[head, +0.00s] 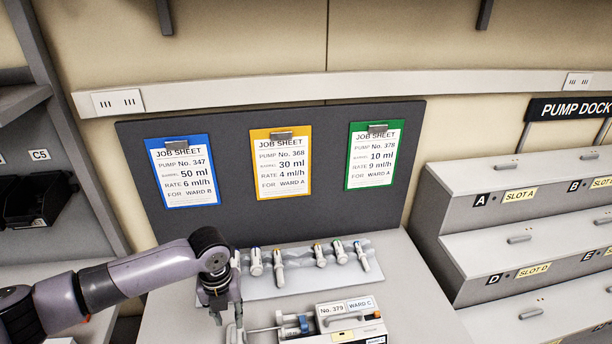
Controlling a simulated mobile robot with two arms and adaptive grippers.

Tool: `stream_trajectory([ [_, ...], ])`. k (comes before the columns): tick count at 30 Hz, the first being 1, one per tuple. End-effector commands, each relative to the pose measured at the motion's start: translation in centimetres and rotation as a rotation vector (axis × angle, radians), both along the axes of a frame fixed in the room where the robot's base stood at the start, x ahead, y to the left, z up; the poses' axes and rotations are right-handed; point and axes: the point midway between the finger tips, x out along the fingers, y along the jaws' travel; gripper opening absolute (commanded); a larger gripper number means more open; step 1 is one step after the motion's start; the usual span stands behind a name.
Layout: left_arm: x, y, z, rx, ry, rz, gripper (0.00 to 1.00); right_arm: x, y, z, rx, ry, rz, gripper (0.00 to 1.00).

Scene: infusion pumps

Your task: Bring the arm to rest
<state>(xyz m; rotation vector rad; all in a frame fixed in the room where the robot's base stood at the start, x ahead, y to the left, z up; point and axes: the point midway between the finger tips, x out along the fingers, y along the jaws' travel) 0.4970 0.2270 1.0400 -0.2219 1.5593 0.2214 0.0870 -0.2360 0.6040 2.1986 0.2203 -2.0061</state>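My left arm comes in from the left and bends down at the wrist over the front left of the worktop. My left gripper (228,318) points down, just left of the pump marked No. 379, WARD C (347,318). Its fingertips are small and partly cut off by the bottom edge, so I cannot tell whether it is open or shut. No held object is clear to see. My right arm and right gripper are not in view.
A grey tray (300,284) with several syringes lies behind the pump. A dark board (232,150) carries blue (184,170), yellow (281,162) and green (375,155) job sheets. The stepped pump dock (480,212) stands right. Bare worktop (408,290) lies right of the tray.

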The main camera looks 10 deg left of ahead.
Motion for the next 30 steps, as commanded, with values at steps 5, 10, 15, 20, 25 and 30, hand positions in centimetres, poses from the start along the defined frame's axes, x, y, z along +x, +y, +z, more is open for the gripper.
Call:
stream_trajectory([
  [5, -2.1, -3.7, -1.4, -0.046, -0.004, 0.065, 0.28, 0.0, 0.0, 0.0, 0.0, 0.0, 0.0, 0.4],
  [10, -6.4, -10.8, -2.8, -0.172, -0.017, 0.312, 0.28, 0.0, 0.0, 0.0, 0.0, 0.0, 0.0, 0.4],
  [15, -10.0, -15.5, -2.4, -0.323, -0.009, 0.703, 0.28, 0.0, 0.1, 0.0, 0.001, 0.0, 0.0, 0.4],
  [20, -12.6, -16.4, -1.4, -0.437, 0.026, 1.168, 0.28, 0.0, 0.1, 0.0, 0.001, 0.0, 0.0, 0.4],
  [25, -15.0, -13.5, -1.0, -0.49, 0.053, 1.697, 0.28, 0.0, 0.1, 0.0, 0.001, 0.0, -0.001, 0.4],
  [30, -17.3, -9.6, -1.1, -0.486, 0.04, 2.082, 0.28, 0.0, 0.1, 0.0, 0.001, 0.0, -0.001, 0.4],
])
